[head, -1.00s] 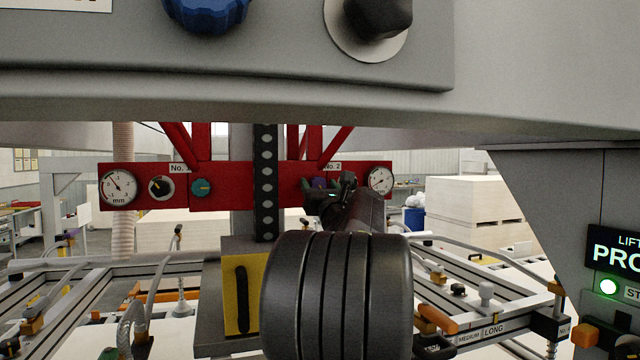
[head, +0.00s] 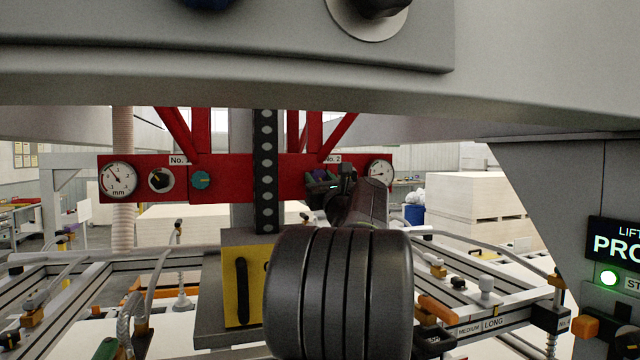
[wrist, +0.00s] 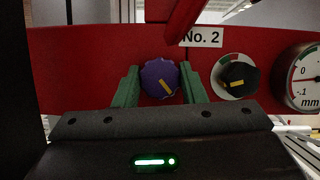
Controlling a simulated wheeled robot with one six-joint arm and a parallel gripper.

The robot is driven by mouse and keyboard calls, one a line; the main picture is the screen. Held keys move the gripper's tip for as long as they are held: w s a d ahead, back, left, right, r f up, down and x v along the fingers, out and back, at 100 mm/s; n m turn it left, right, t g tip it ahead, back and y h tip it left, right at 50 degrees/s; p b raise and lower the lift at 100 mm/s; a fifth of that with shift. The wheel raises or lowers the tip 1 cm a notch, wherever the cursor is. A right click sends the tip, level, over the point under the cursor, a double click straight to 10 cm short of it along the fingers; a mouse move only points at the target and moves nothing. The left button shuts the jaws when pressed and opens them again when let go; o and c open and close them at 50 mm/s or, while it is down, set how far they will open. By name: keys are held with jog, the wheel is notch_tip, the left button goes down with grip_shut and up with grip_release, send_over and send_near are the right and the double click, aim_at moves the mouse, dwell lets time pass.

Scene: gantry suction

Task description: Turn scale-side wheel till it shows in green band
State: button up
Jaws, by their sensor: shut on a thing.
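My gripper (wrist: 159,70) has its green fingers on the left and right sides of a purple wheel (wrist: 161,84) and is shut on it. The wheel's yellow mark points to the lower right in the wrist view. The wheel sits on the red beam (wrist: 85,75), left of the No. 2 label. To its right are a black pointer knob (wrist: 238,76) on a partly coloured dial and a round mm gauge (wrist: 304,82) with a green band at its upper left. The gauge is cut off by the picture edge, and I cannot read its needle surely.
The No. 1 side of the beam has another mm gauge (head: 118,180), a black knob (head: 160,180) and a teal wheel (head: 201,181). A dark perforated column (head: 265,170) stands between the two sides. A grey overhead housing (head: 240,60) spans the top.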

jog(key=n+g+y+b, duration=0.1)
jog(key=n, duration=0.3)
jog(key=n+g+y, duration=0.1)
jog(key=n+y, duration=0.1)
jog(key=n, duration=0.1)
jog(key=shift+d+n+b, duration=0.1)
jog(key=shift+n+b, duration=0.25)
jog(key=shift+n, duration=0.05)
jog(key=shift+y, duration=0.3)
jog(key=o, duration=1)
jog(key=shift+s+d+f+b, duration=0.2)
jog(key=shift+s+f+b, duration=0.05)
jog(key=shift+s+b, duration=0.1)
jog(key=b+v, duration=0.1)
jog(key=v, duration=0.3)
jog(key=b+v, duration=0.2)
jog(key=v, duration=0.2)
jog(key=b+v, duration=0.1)
jog(key=v, duration=0.4)
jog(key=shift+r, duration=0.3)
